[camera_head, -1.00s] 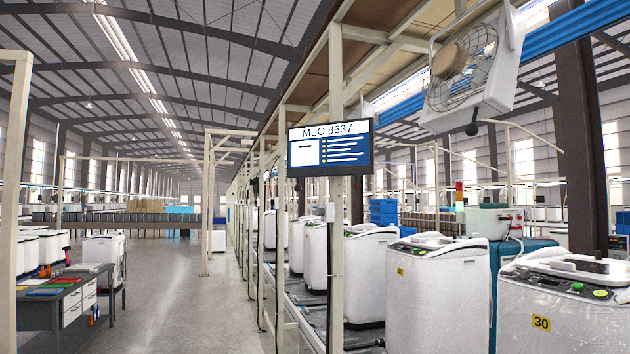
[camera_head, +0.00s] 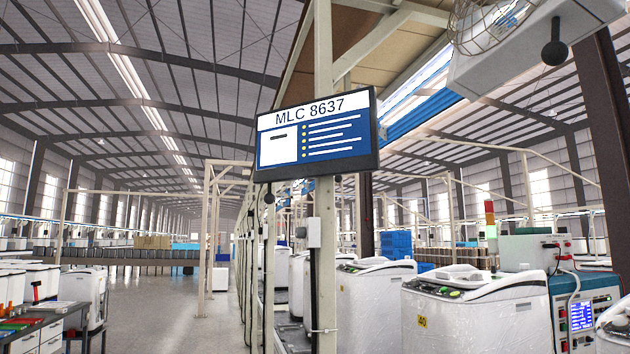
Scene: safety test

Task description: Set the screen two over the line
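A flat screen (camera_head: 316,134) with a black frame hangs on a cream post above the line, tilted a little in view. It reads "MLC 8637" and shows a white box and several text lines on blue. The line (camera_head: 283,332) runs away from me behind the post, with white washing machines (camera_head: 376,309) standing along it. Neither of my grippers is in view.
A cream post (camera_head: 325,240) stands directly ahead under the screen. A fan (camera_head: 490,22) hangs at the upper right. A tester with a lit display (camera_head: 581,315) stands at the right. A desk (camera_head: 40,335) is at the lower left. The aisle (camera_head: 165,310) between is clear.

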